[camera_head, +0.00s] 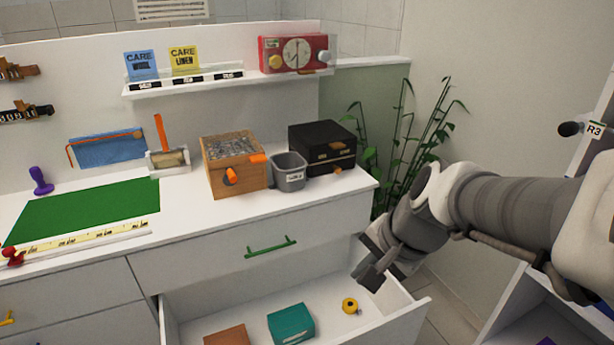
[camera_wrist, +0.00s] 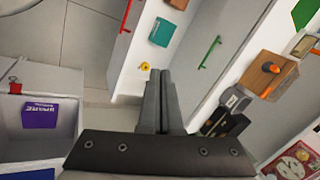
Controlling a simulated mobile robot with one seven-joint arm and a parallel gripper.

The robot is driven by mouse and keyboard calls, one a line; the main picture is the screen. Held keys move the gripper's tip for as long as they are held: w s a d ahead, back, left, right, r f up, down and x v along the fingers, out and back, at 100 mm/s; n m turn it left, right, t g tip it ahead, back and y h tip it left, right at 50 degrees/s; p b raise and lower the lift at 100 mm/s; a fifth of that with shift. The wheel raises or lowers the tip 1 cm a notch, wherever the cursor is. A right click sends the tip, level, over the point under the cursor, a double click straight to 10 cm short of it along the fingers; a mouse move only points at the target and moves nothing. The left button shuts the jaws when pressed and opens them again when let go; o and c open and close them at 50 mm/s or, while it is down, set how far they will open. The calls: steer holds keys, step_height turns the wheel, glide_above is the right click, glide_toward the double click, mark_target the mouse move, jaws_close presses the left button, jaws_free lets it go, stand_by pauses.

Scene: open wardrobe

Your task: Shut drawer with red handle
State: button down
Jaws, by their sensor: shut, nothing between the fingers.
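The drawer with the red handle (camera_wrist: 126,15) stands open in the wrist view, with the handle on its outer front face. In the head view the open white drawer (camera_head: 402,318) juts out at the bottom, below the drawer with a green handle (camera_head: 270,247); its red handle is not visible there. My gripper (camera_head: 371,277) is shut and empty, above the right part of the open drawer and apart from the handle. In the wrist view its fingertips (camera_wrist: 160,72) lie together, pointing toward the drawer area.
The open drawer holds a teal box (camera_head: 291,324), a brown box (camera_head: 227,336) and a yellow tape roll (camera_head: 350,305). A wooden box (camera_head: 235,180), grey bin (camera_head: 290,180) and black box (camera_head: 322,150) stand on the counter. A plant (camera_head: 410,140) is behind; a purple-labelled box (camera_wrist: 40,115) lies left.

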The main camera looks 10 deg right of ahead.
steer(key=w+d+f+m+b, duration=0.2)
steer(key=w+d+f+m, duration=0.15)
steer(key=f+m, duration=0.3)
steer(key=w+d+f+m+b, duration=0.25)
steer(key=d+f+m, duration=0.2)
steer(key=f, duration=0.35)
steer(key=m+h+b, duration=0.1)
steer(key=m+b, duration=0.8)
steer(key=m, duration=0.2)
glide_toward(391, 326)
step_height(391, 326, down, 4)
steer(key=a, duration=0.3)
steer(key=shift+w+d, duration=0.1)
steer(key=shift+w, duration=0.25)
